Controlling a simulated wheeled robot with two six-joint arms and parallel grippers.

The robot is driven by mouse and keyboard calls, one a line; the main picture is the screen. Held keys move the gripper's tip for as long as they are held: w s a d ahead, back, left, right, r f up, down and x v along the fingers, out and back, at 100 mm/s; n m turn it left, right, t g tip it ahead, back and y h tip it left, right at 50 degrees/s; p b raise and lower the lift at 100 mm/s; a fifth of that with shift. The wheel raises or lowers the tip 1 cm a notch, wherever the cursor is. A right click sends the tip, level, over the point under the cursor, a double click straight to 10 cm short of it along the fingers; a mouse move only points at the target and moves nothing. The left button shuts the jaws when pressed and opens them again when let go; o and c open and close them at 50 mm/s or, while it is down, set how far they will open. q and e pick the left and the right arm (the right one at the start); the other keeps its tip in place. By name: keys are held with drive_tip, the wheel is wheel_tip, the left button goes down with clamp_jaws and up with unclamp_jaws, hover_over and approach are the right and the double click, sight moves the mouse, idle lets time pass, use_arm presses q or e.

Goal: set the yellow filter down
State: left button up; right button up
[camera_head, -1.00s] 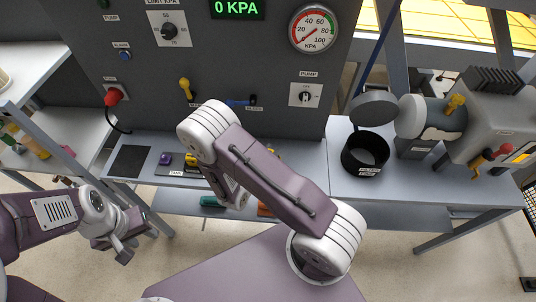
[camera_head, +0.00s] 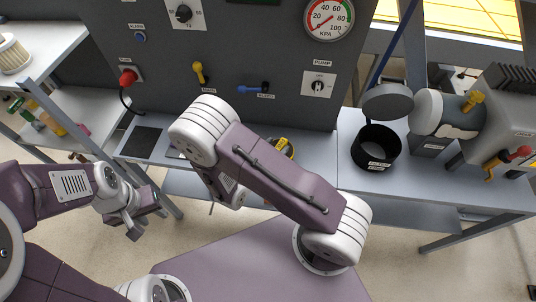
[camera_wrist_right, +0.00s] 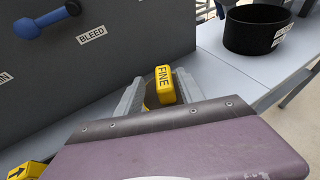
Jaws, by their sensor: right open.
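The yellow filter (camera_wrist_right: 165,85), a yellow block marked FINE with a dark round part beside it, shows in the right wrist view between the two fingers of my right gripper (camera_wrist_right: 160,95). These fingers are open; whether either touches it I cannot tell. In the head view a yellow and black piece, seemingly the same filter (camera_head: 283,147), shows on the bench just beyond my right forearm, which hides most of it and the fingers. My left gripper (camera_head: 143,216) hangs empty low at the left, away from the bench; its finger gap is unclear.
A black filter cup (camera_head: 375,150) with its round lid (camera_head: 388,101) raised stands to the right on the bench (camera_head: 340,165). A second yellow piece with an arrow (camera_wrist_right: 27,170) is at the wrist view's lower left. The grey panel has a blue BLEED handle (camera_head: 254,88).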

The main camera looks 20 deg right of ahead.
drive_tip(key=v, duration=0.7)
drive_tip(key=s+d+m+g+y, duration=0.4)
drive_tip(key=s+d+m+g, duration=0.2)
drive_tip(key=s+m+g, duration=0.55)
drive_tip(key=w+a+r+m+t+y, duration=0.2)
drive_tip(key=w+a+m+t+y, duration=0.2)
drive_tip(key=m, duration=1)
drive_tip(key=w+y, duration=0.1)
drive_tip(key=y, duration=0.2)
drive_tip(key=shift+w+a+r+y, duration=0.2)
drive_tip(key=shift+r+y, duration=0.1)
drive_tip(key=shift+r, duration=0.1)
